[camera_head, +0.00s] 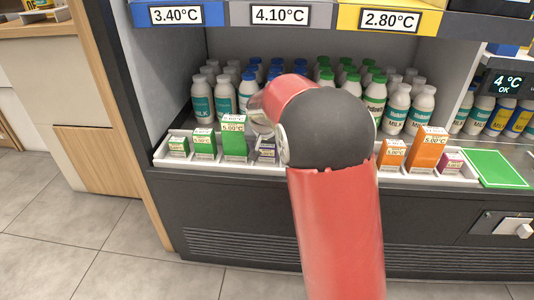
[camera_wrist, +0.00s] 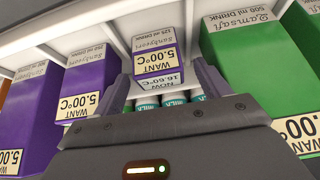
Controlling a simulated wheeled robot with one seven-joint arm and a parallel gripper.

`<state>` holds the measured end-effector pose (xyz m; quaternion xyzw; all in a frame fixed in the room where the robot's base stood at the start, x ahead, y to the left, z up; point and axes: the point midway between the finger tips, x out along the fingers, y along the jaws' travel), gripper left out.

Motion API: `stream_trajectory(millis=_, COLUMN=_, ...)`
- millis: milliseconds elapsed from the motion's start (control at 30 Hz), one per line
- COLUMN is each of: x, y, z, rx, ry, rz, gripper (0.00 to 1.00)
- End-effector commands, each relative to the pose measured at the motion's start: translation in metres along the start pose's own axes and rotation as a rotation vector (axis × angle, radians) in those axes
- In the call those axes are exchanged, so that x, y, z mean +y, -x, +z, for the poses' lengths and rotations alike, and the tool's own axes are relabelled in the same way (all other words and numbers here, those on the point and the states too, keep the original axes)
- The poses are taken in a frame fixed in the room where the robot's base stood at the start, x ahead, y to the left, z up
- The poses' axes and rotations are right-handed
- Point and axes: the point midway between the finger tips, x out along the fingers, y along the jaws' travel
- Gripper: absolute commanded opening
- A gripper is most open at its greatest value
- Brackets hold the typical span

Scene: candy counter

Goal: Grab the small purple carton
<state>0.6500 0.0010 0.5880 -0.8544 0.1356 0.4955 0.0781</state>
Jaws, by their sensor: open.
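The small purple carton (camera_wrist: 158,42), marked 125 ml, stands in the middle of the wrist view. Its label reads WANT 5.00°C, NOW 16.60°C. My gripper (camera_wrist: 163,86) is open, with one finger on each side of the carton's lower part in that view; I cannot tell whether they touch it. In the head view a small purple carton (camera_head: 266,148) shows partly, left of my arm.
Larger purple cartons (camera_wrist: 84,82) stand left in the wrist view, and a large green carton (camera_wrist: 262,68) stands close on the right. In the head view, green cartons (camera_head: 234,140), orange cartons (camera_head: 428,150) and a small magenta carton (camera_head: 451,163) share the white tray (camera_head: 275,172). Milk bottles stand behind.

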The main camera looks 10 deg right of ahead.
Motion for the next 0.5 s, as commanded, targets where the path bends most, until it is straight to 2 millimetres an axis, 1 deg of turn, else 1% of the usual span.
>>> stream_trajectory(millis=33, x=0.0000, y=-0.0071, z=0.0000, rx=-0.001, ry=0.000, rz=0.000, gripper=0.75)
stream_trajectory(millis=100, x=0.0000, y=-0.0134, z=-0.0001, rx=0.000, ry=0.000, rz=0.000, gripper=0.75)
stream_trajectory(millis=200, x=0.0000, y=-0.0166, z=-0.0004, rx=0.001, ry=-0.001, rz=-0.001, gripper=0.75)
stream_trajectory(millis=367, x=0.0000, y=-0.0165, z=-0.0003, rx=0.001, ry=-0.001, rz=-0.001, gripper=0.75)
stream_trajectory(millis=400, x=0.0000, y=-0.0165, z=-0.0003, rx=0.001, ry=-0.001, rz=-0.001, gripper=0.73)
stream_trajectory(millis=500, x=0.0000, y=-0.0164, z=-0.0002, rx=0.001, ry=0.000, rz=-0.001, gripper=0.60)
